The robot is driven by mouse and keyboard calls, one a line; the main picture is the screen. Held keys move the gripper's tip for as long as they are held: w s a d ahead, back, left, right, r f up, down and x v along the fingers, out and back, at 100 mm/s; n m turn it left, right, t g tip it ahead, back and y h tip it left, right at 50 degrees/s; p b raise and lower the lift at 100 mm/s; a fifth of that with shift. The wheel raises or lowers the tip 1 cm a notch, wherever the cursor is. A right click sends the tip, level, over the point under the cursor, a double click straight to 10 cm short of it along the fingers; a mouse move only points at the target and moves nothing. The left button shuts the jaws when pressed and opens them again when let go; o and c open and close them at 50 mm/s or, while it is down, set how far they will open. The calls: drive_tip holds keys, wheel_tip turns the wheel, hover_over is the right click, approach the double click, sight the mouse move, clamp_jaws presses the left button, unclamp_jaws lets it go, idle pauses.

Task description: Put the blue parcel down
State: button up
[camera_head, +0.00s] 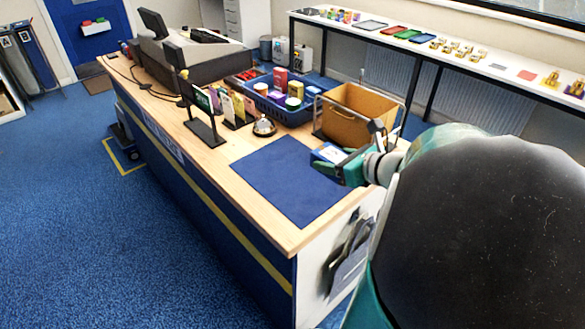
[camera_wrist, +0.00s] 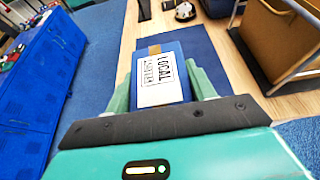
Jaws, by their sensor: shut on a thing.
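The blue parcel (camera_wrist: 185,92) has a white label with the printed word "LOCAL" and a brown strip. My gripper (camera_wrist: 162,95) is shut on it, with a green finger on each side. In the head view the parcel (camera_head: 327,153) shows at the tip of my gripper (camera_head: 335,165), over the right edge of the dark blue mat (camera_head: 280,178). The mat lies flat on the wooden counter and is bare. I cannot tell whether the parcel touches the mat. My arm's dark link hides the right of the head view.
A brown carton in a wire rack (camera_head: 355,112) stands close behind my gripper. A bell (camera_head: 264,126), card stands (camera_head: 205,125) and a blue crate of boxes (camera_head: 285,112) stand behind the mat. A cash register (camera_head: 180,62) is at the counter's far end.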

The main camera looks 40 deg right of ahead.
drive_tip(key=shift+s+d+r, duration=0.1)
drive_tip(key=shift+s+d, duration=0.2)
drive_tip(key=shift+d, duration=0.1)
drive_tip(key=d+x, duration=0.1)
drive_tip(key=x, duration=0.9)
hover_over(300, 178)
drive_tip(key=f, duration=0.5)
drive_tip(key=shift+s+f, duration=0.15)
drive_tip(key=shift+s, duration=0.25)
drive_tip(key=shift+w+f, duration=0.4)
drive_tip(key=shift+f, duration=1.5)
drive_tip(key=shift+f, duration=0.15)
drive_tip(key=o, duration=1.1)
